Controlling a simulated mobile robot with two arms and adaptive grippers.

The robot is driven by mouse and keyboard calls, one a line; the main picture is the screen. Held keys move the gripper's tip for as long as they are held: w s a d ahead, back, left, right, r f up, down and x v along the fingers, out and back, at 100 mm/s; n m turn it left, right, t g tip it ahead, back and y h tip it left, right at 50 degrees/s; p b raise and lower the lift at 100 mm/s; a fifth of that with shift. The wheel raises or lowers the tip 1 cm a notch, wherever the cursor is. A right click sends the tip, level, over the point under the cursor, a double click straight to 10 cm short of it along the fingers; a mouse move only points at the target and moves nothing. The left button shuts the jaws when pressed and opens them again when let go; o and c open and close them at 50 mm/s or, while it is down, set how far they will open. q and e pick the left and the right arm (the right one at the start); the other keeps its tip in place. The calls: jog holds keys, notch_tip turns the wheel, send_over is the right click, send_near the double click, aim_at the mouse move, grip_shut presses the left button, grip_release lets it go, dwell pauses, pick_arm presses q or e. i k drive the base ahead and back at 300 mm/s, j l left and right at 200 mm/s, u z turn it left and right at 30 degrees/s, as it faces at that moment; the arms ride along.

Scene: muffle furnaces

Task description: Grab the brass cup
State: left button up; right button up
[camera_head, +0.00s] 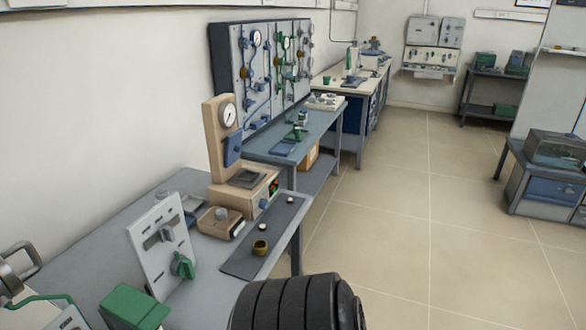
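The brass cup (260,248) is small, round and brownish gold. It stands upright on a dark mat (238,267) along the right edge of the near grey table. Two smaller pale-topped pieces lie on the same mat behind it, one just beyond the cup (263,227) and one near the far end (290,200). Nothing touches the cup. Neither gripper shows in the head view.
On the near table (100,222) stand a tan press with a dial (228,115), a grey upright panel with a green knob (160,243), and a green block (133,308). A large black ribbed cylinder (290,305) fills the bottom centre. The tiled floor (400,240) to the right is clear.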

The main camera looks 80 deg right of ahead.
aim_at(259, 247)
jog(key=z, duration=2.1)
